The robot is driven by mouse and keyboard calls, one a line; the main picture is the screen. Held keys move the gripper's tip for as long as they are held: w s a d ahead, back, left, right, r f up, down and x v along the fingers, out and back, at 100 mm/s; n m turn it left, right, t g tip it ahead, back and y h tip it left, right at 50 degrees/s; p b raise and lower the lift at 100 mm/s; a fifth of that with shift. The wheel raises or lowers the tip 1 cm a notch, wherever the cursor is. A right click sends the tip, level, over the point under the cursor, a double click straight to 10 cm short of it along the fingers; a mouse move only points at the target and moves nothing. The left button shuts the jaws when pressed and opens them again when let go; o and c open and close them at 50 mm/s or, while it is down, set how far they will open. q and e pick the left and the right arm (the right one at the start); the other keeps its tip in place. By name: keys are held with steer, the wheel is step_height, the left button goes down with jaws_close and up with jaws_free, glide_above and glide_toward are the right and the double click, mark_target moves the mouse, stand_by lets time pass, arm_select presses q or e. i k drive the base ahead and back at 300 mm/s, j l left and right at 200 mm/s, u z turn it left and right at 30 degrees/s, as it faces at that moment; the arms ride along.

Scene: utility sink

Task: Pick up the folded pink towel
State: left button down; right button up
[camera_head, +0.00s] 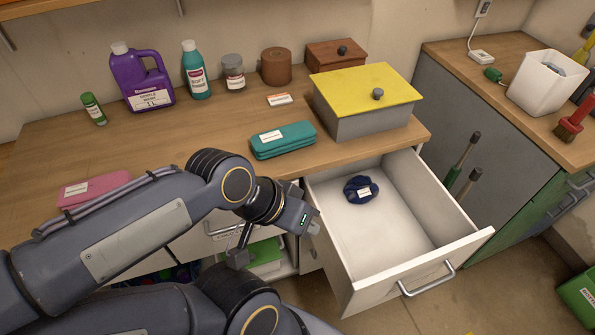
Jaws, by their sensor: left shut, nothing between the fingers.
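The folded pink towel (95,187) lies flat on the wooden counter at the left. My left arm passes just in front of it and hides part of its near right side. My left gripper (312,226) is well to the right of the towel, in front of the counter by the open drawer's left wall. It is shut and empty. My right gripper is not in view.
A folded teal towel (283,139) lies mid-counter. A purple jug (141,78), several bottles and jars, and a yellow-lidded box (367,97) stand behind. An open drawer (400,235) holding a dark blue bundle (360,189) juts out at right. The counter between the towels is clear.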

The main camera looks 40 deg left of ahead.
mark_target(72, 196)
steer(key=u, duration=0.5)
steer(key=j+u, duration=0.15)
steer(key=u, duration=0.3)
steer(key=j+u, duration=0.15)
steer(key=u, duration=0.75)
steer(key=l+u, duration=0.1)
steer(key=u, duration=0.25)
steer(key=k+u, duration=0.1)
steer(key=u, duration=0.3)
steer(key=l+u, duration=0.1)
steer(key=u, duration=0.3)
steer(key=i+j+z, duration=0.3)
steer(key=j, duration=0.35)
steer(key=i+j+z, duration=0.15)
steer(key=j, duration=0.25)
steer(key=i+j+z, duration=0.15)
steer(key=i+j, duration=0.1)
steer(key=j, duration=0.1)
